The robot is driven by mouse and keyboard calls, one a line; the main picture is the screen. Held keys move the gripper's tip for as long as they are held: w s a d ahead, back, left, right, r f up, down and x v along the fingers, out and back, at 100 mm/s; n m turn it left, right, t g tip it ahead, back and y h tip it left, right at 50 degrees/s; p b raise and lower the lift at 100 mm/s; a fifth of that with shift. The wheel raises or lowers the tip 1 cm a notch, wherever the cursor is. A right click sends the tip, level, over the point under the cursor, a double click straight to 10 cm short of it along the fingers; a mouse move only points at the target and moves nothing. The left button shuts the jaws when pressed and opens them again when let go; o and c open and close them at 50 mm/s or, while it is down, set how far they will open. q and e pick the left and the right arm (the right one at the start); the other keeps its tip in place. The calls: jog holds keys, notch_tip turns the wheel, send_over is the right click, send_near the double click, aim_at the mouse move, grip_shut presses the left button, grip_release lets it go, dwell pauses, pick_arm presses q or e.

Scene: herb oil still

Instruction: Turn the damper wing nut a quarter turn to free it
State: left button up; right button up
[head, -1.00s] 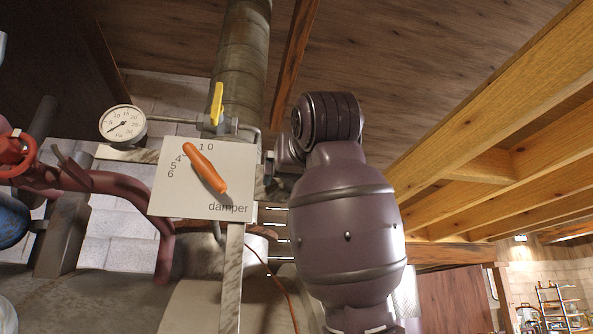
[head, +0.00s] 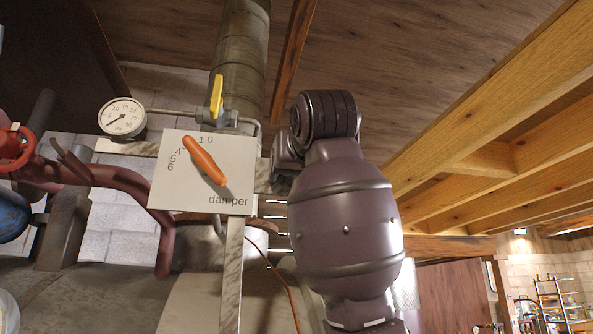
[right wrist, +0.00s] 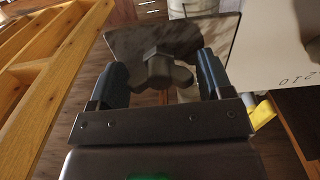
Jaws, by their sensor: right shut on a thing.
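The dark wing nut (right wrist: 160,70) shows in the right wrist view, in front of a dark plate. My right gripper (right wrist: 162,82) has one finger on each side of it and is shut on it. In the head view the right gripper (head: 282,158) is beside the right edge of the white damper plate (head: 230,190), partly hidden by my own wrist, and the wing nut is hidden. The orange damper handle (head: 205,160) lies slanted across the plate, its upper end near the numbers 1 and 4. My left gripper is not in view.
A yellow valve lever (head: 216,97) stands above the plate by the flue pipe (head: 240,60). A pressure gauge (head: 122,117) and red pipes (head: 110,178) are to the left. Wooden beams (head: 480,120) run along the right.

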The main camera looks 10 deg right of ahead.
jog(key=n+b, duration=0.1)
jog(key=n, duration=0.7)
jog(key=shift+r, duration=0.1)
jog(key=n, duration=0.5)
jog(key=shift+n, duration=0.4)
jog(key=shift+a+n+p, duration=0.1)
jog(key=shift+n+p, duration=0.55)
jog(key=shift+n, duration=1.35)
jog(key=o, duration=0.9)
jog(key=shift+s, duration=0.1)
